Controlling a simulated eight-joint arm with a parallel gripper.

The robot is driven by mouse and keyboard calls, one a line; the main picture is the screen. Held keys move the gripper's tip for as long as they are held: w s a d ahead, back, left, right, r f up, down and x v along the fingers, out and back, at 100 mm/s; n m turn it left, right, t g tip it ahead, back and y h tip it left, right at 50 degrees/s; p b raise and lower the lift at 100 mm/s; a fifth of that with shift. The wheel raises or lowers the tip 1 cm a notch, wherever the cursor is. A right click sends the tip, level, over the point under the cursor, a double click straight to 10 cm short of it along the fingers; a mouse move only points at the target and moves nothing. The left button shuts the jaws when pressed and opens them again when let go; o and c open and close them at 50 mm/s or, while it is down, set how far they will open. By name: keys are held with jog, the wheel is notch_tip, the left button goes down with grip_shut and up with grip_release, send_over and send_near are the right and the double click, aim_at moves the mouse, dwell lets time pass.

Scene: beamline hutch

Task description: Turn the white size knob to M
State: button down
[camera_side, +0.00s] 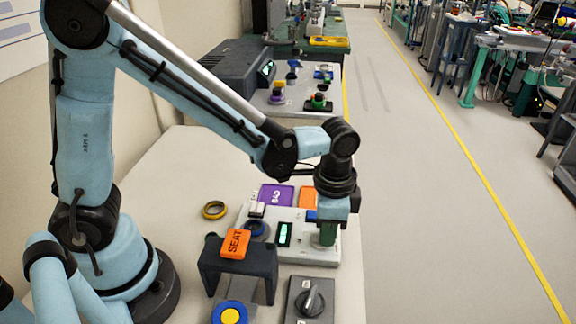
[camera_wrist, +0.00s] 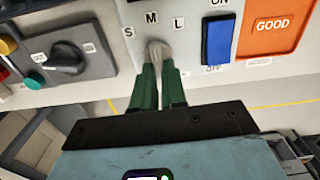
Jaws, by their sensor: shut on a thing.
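The white size knob (camera_wrist: 158,50) sits on the pale panel (camera_wrist: 190,70) in the wrist view, with the letters S, M and L around its far side. My gripper (camera_wrist: 159,64) has its green fingers shut on the knob, one on each side. The knob's visible end points roughly toward the M; its exact mark is hard to make out. In the side view my gripper (camera_side: 328,240) reaches down onto the right part of the panel (camera_side: 300,255), and the knob is hidden there.
A blue ON/OFF rocker (camera_wrist: 218,42) and an orange GOOD tray (camera_wrist: 272,27) lie right of the knob. A grey plate with a dark dial (camera_wrist: 68,56) is at left. In the side view, a dark bridge (camera_side: 240,268) bears an orange SEAT block (camera_side: 235,243).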

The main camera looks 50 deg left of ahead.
dwell(0.5)
jog(key=c, duration=1.2)
grip_release()
notch_tip(320, 180, up, 12)
jog(key=shift+r, duration=0.1)
jog(key=s+a+n+t, duration=0.1)
jog(key=a+n+t, duration=0.1)
jog(key=a+n, duration=0.1)
jog(key=s+a+f+n+t, duration=0.1)
jog(key=s+a+n+t, duration=0.1)
jog(key=a, duration=0.3)
jog(key=s+a+f+n+t, duration=0.1)
jog(key=a+n+t, duration=0.2)
jog(key=a, duration=0.1)
jog(key=shift+s+a+n, duration=0.25)
jog(key=shift+a+n, duration=0.15)
